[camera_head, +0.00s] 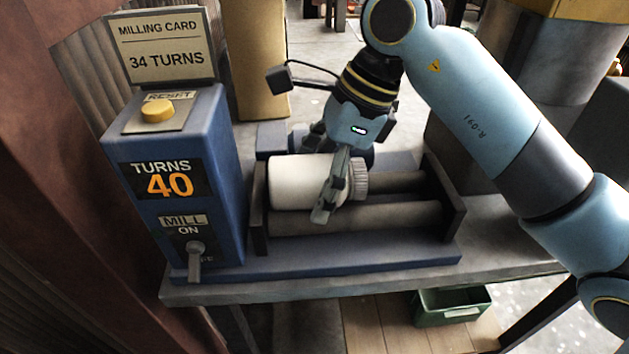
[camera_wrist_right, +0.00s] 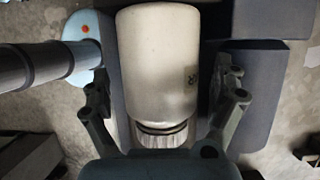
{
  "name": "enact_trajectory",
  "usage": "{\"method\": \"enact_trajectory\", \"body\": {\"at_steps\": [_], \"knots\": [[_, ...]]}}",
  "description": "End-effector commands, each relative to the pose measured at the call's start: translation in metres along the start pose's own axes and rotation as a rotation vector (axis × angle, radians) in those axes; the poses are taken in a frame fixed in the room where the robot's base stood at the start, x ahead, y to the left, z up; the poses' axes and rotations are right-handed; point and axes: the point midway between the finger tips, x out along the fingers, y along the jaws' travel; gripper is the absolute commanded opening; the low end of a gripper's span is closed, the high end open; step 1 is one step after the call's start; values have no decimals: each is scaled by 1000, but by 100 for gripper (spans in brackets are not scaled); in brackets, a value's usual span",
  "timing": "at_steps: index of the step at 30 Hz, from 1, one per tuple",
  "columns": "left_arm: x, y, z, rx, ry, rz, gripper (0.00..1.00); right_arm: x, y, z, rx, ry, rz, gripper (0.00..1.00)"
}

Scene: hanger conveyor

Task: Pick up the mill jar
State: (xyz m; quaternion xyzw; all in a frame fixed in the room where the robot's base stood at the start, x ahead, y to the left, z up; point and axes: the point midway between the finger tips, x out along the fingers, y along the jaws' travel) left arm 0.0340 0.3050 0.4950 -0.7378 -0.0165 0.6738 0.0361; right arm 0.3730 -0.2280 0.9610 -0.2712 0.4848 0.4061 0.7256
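The mill jar (camera_head: 298,182) is white with a ribbed grey lid at its right end. It lies on its side on the rollers of the mill (camera_head: 385,218). In the right wrist view the jar (camera_wrist_right: 158,62) lies between the fingers, lid toward the palm. My right gripper (camera_head: 331,186) reaches down over the jar near its lid, one finger in front; the other finger is mostly hidden. In the wrist view this gripper (camera_wrist_right: 162,92) is open, with gaps showing on both sides of the jar. My left gripper is not in view.
The blue control box (camera_head: 180,180) stands left of the rollers, reading TURNS 40, with a yellow reset button (camera_head: 157,111) and a lever (camera_head: 195,262) pointing down. A card (camera_head: 160,47) on top reads 34 TURNS. A green bin (camera_head: 452,304) sits below the bench (camera_head: 300,290).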

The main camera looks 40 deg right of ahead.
Motion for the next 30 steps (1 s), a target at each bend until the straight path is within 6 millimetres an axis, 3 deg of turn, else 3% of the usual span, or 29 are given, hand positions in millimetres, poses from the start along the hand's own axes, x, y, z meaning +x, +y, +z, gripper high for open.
{"method": "enact_trajectory", "body": {"at_steps": [2, 18, 30], "knots": [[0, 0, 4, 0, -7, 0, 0, 0, 0, 0, 0, 0, 0, 83], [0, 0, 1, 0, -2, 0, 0, 0, 0, 0, 1, 0, 0, 12], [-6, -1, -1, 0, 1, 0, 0, -9, 0, 4, -2, -3, -2, 12]]}}
